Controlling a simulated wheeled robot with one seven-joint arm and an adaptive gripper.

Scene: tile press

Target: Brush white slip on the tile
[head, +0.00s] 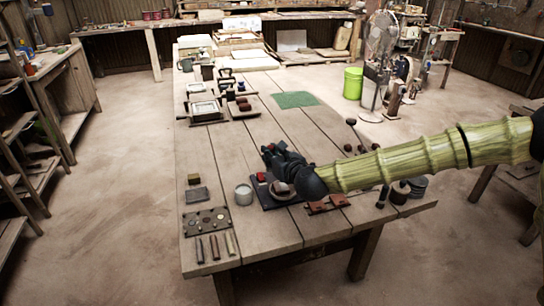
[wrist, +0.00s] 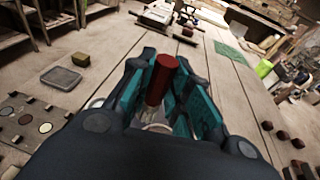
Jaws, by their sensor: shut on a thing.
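My gripper (head: 284,160) is low over the near part of the long wooden table. In the wrist view its teal-padded fingers (wrist: 165,95) are shut on an upright dark red cylinder (wrist: 162,80), which looks like a brush handle. Below the gripper in the head view are a dark board (head: 268,199) and a round reddish dish (head: 283,191). A pale round jar (head: 243,193) stands just left of the board. I cannot tell which piece is the tile or which vessel holds white slip.
A palette of round samples (head: 206,221) and several short bars (head: 214,247) lie at the near left. Framed pale slabs (head: 205,109) and a green mat (head: 295,99) are farther back. The table's middle is mostly clear.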

